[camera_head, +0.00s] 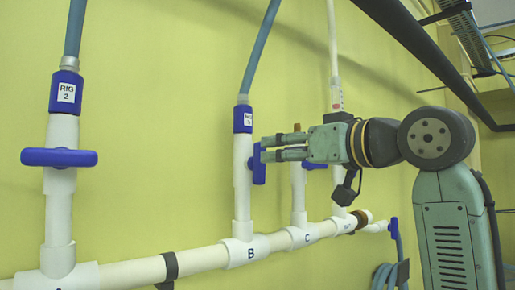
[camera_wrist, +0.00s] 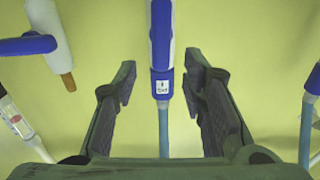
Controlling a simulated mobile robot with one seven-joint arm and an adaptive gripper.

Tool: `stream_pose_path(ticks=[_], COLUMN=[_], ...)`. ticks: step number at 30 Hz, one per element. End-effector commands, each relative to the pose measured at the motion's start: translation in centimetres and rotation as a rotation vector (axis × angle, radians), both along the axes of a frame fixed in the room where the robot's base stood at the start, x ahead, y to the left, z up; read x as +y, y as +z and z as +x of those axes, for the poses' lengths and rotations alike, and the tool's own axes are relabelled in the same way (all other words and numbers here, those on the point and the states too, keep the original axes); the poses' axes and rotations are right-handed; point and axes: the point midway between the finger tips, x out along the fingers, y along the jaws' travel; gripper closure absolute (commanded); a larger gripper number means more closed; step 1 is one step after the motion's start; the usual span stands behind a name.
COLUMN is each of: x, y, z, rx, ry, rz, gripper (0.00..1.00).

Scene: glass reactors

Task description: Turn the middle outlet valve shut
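The middle outlet is the white branch pipe marked B (camera_head: 243,200). Its blue valve handle (camera_head: 259,164) stands upright, in line with the pipe. My gripper (camera_head: 265,148) points left at this handle, with its fingertips close to or overlapping the handle's edge in the head view. In the wrist view my gripper (camera_wrist: 160,76) is open, its two fingers well apart, with nothing held. The blue handle (camera_wrist: 161,28) and the labelled blue collar (camera_wrist: 161,84) appear upside down in the gap between the fingers. I cannot tell whether a finger touches the handle.
The left outlet's blue handle (camera_head: 58,157) lies crosswise under the RIG 2 collar. Branch C (camera_head: 299,195) stands close to the right, its crosswise handle (camera_head: 315,166) partly hidden by my gripper. A white manifold pipe (camera_head: 200,259) runs below. The wall behind is plain yellow-green.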

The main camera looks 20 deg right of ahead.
Motion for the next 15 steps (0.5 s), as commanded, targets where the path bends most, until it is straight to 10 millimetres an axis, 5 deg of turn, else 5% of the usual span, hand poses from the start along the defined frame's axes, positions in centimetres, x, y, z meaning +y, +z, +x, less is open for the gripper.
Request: stream_pose_path(ticks=[6, 15], x=[1.4, 2.3], y=[0.2, 0.0], z=[3.9, 6.3], rx=[0.002, 0.0], ry=[0.002, 0.001], rz=[0.0, 0.001], gripper=[0.62, 0.62])
